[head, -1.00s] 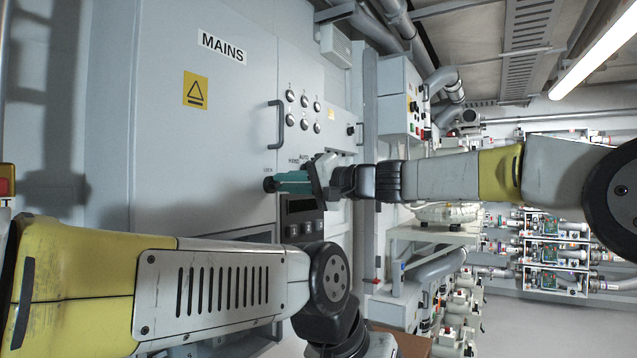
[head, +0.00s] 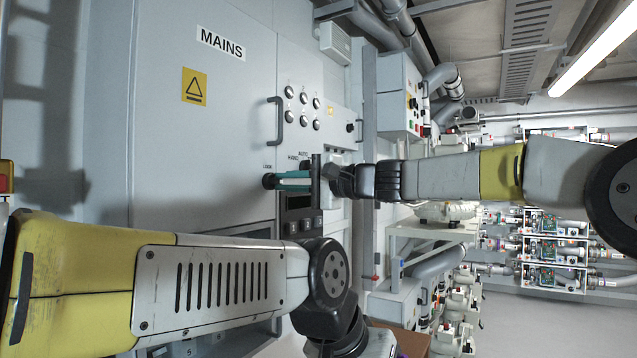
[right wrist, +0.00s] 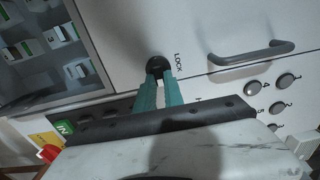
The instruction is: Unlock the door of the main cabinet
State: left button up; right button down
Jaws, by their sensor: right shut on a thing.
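The main cabinet door (head: 220,130) is a grey panel marked MAINS, and it looks closed. A small black lock knob (head: 268,181) sits near the door's lower right edge. In the right wrist view the knob (right wrist: 158,66) has the word LOCK beside it. My right gripper (head: 277,181) reaches in from the right, its teal fingers shut on the knob. In the right wrist view the fingertips (right wrist: 159,77) lie on both sides of the knob and partly hide it. My left arm crosses the lower left; its gripper is out of frame.
A grey door handle (head: 277,121) stands out above the knob. Several round buttons (head: 303,108) are right of the handle. A dark display panel (head: 299,205) is just below my right gripper. Pipes and equipment racks fill the right background.

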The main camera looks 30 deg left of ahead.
jog(key=c, duration=1.4)
grip_release()
jog(key=shift+c, duration=0.2)
jog(key=shift+d, duration=0.1)
jog(key=d, duration=0.7)
jog(key=shift+s+d, duration=0.3)
